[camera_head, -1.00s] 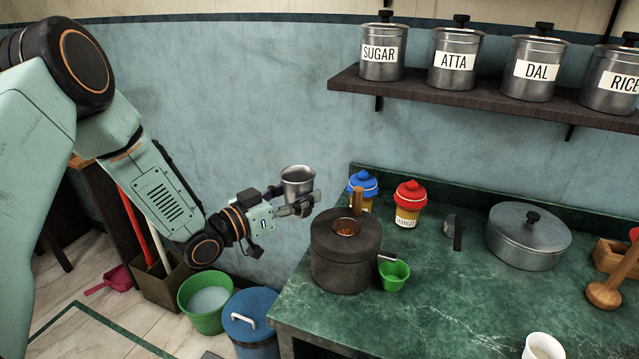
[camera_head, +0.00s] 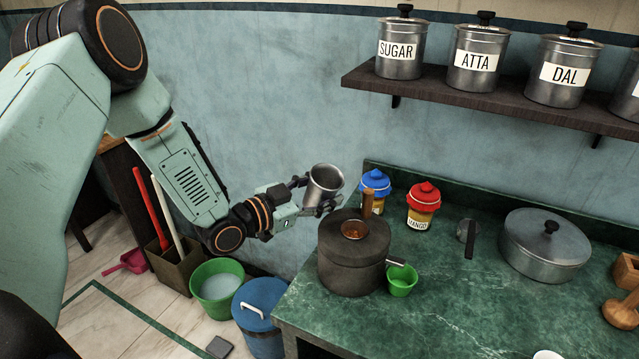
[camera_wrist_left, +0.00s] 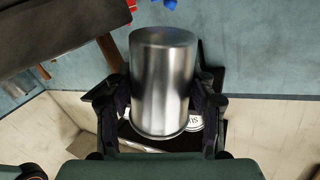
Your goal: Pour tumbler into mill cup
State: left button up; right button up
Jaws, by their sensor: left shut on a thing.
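The steel tumbler (camera_head: 326,184) is held by my left gripper (camera_head: 318,200), tilted, above and left of the stone mill. It also shows between the two fingers in the left wrist view (camera_wrist_left: 163,85). The round dark stone mill (camera_head: 350,268) stands near the counter's left edge, with a wooden handle (camera_head: 368,202) and a top hole (camera_head: 354,230) holding something orange-brown. The green mill cup (camera_head: 401,280) sits on the counter at the mill's right side, below a small spout (camera_head: 395,262). The tumbler's contents are not visible. My right gripper is not in view.
Blue-capped (camera_head: 375,186) and red-capped (camera_head: 423,204) jars stand behind the mill. A lidded pot (camera_head: 543,245) is at the right. A shelf (camera_head: 480,95) of canisters hangs above.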

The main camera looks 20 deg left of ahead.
pick_arm(q)
jog(key=shift+d+r+m, duration=0.1)
jog(key=shift+d+m, duration=0.15)
jog(key=shift+m, duration=0.35)
jog(key=m, duration=0.1)
jog(key=s+d+m+p, duration=0.1)
jog(key=shift+r+m+y, duration=0.1)
jog(key=shift+m+y, duration=0.2)
jog(key=shift+y, duration=0.1)
jog(key=m, duration=0.1)
jog(key=m+y, duration=0.1)
jog(key=m, duration=0.1)
jog(key=shift+w+d+f+g+y+p, duration=0.25)
jog(key=shift+d+f+g+y+p, duration=0.05)
jog(key=shift+d+f+g+p, duration=0.1)
jog(key=m, duration=0.1)
jog(key=d+m+y, duration=0.1)
jog(key=shift+s+m, duration=0.35)
jog(key=shift+m, duration=0.05)
jog(key=shift+d+m+b, duration=0.15)
jog(key=shift+m+b, duration=0.2)
jog(key=shift+m, duration=0.15)
jog(key=shift+w+y, duration=0.15)
jog(key=shift+y, duration=0.15)
jog(key=shift+s+d+r+m+p, duration=0.3)
jog(key=shift+d+m+p, duration=0.05)
jog(key=shift+m, duration=0.35)
jog(key=shift+w, duration=0.1)
jog(key=shift+w, duration=0.1)
